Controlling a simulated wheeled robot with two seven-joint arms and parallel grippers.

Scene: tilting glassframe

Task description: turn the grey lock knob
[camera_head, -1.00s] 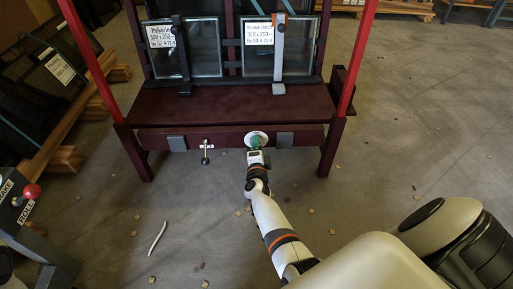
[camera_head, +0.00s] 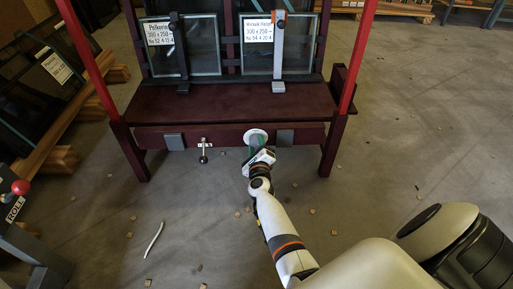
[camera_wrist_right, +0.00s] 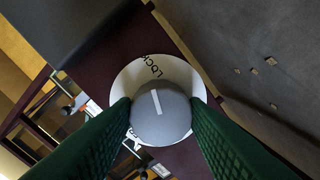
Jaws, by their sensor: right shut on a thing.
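The grey lock knob (camera_wrist_right: 160,118) is round, with a white line across its face, and sits on a white disc lettered LOCK (camera_wrist_right: 196,84). The line runs steeply, leaning slightly off the picture's vertical. My right gripper (camera_wrist_right: 160,107) has its green fingers on both sides of the knob, shut on it. In the head view the white disc (camera_head: 255,134) is on the dark red front rail, and my right gripper (camera_head: 257,150) covers the knob. My left gripper is not in view.
A small lever with a ball end (camera_head: 203,157) hangs left of the disc. Grey pads (camera_head: 174,142) are on the rail. Two labelled glass panes (camera_head: 278,45) stand clamped above the dark red ledge (camera_head: 230,103). A bench with a red ball (camera_head: 20,187) is at left.

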